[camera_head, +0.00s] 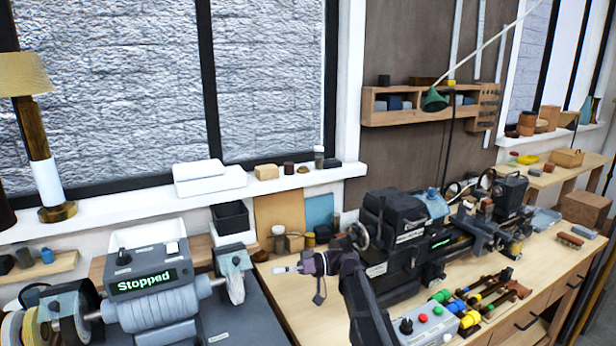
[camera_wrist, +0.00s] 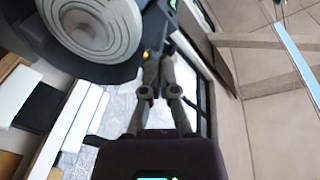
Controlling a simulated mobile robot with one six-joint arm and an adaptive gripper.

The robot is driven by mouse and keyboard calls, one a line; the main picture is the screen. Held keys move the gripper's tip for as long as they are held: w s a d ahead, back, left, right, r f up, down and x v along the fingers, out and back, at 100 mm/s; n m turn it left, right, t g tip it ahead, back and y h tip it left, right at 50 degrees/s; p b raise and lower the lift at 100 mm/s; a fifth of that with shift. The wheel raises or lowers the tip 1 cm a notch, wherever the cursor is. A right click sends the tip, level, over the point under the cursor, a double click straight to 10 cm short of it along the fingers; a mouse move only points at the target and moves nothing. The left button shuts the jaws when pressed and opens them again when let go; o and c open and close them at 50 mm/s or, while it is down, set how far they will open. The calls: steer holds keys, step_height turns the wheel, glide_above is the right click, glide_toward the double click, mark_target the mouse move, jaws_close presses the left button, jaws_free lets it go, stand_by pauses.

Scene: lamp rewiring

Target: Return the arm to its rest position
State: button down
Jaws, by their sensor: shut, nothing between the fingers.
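My arm rises from the bottom centre of the head view and bends left over the bench. My gripper (camera_head: 279,270) points left, in the air between the grey polishing machine (camera_head: 160,312) and the black lathe (camera_head: 392,232). In the wrist view its fingers (camera_wrist: 154,62) are drawn together and hold nothing. The polishing machine's display reads "Stopped". A lamp (camera_head: 42,165) with a yellow shade stands upright on the window sill at far left, well apart from my gripper.
A round, pale wheel (camera_wrist: 95,30) fills the upper left of the wrist view, beyond the fingers. Jars (camera_head: 279,240) stand behind my gripper. A control box (camera_head: 428,325) with coloured buttons and several coloured-handled tools (camera_head: 490,300) lie right of my arm. Some bare wooden bench (camera_head: 300,310) shows below my gripper.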

steer(key=s+d+f+m+t+h, duration=0.2)
steer(key=s+d+f+m+h, duration=0.25)
steer(key=f, duration=0.25)
steer(key=s+d+f+m+t+h, duration=0.1)
steer(key=s+d+f+m+h, duration=0.3)
steer(key=f, duration=0.3)
steer(key=s+d+f+m+t+h, duration=0.1)
steer(key=s+d+f+m+h, duration=0.1)
steer(key=d, duration=0.6)
steer(key=s+d+f+m+h, duration=0.3)
steer(key=s+d+h, duration=0.1)
steer(key=d+h, duration=0.3)
steer(key=shift+s+d+t, duration=0.35)
steer(key=shift+d+t, duration=0.05)
steer(key=shift+d, duration=0.3)
